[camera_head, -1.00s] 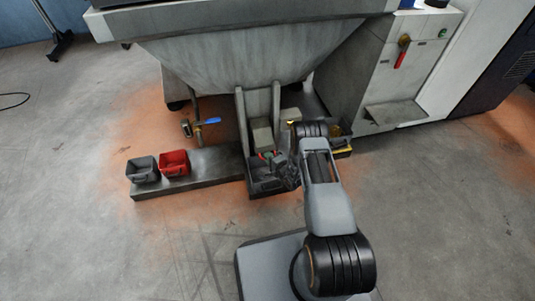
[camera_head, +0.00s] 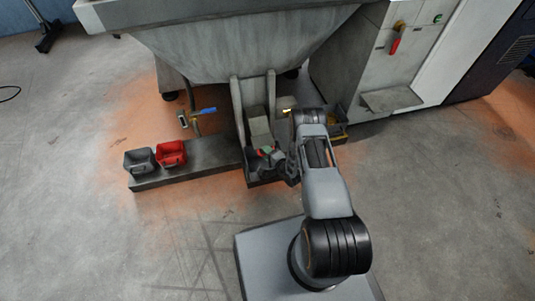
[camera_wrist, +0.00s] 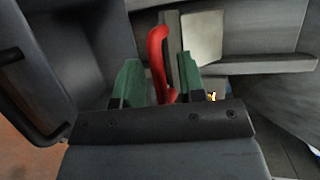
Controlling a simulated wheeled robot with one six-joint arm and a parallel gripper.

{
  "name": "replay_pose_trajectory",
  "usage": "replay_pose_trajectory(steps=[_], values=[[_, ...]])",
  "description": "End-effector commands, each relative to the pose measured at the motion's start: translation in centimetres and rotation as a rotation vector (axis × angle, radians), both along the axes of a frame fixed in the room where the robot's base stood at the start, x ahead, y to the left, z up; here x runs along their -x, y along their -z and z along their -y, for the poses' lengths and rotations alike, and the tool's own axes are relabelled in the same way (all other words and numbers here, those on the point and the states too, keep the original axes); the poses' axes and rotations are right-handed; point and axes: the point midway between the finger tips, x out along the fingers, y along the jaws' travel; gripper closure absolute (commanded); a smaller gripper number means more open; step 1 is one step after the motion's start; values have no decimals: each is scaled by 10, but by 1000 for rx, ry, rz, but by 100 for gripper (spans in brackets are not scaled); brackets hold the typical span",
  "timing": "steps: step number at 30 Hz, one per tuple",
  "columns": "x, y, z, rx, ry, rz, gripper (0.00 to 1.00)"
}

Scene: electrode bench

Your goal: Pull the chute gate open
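The chute stands under the hopper in the head view, with two grey upright rails (camera_head: 239,108) and a pale grey plate (camera_head: 259,127) between them, which I take for the gate. In the wrist view a pale plate (camera_wrist: 201,37) shows behind a red curved handle (camera_wrist: 157,48). My gripper (camera_head: 267,153) is low in front of the chute. In the wrist view its green fingertips (camera_wrist: 161,85) stand apart, one on each side of the red handle. A narrow gap shows on the handle's left; whether the right finger touches it I cannot tell.
A dark bin (camera_head: 262,178) sits below the chute. To the left, a grey bin (camera_head: 139,161) and a red bin (camera_head: 172,153) stand on a low ledge (camera_head: 190,175). A blue-handled valve (camera_head: 203,111) is above it.

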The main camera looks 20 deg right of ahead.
Motion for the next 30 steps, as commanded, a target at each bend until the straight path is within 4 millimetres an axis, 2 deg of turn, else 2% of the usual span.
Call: replay_pose_trajectory(steps=[5, 21, 30], values=[[7, -3, 4, 0, 2, -1, 63], [98, -24, 43, -1, 4, -2, 63], [122, -28, 52, 0, 2, -1, 63]])
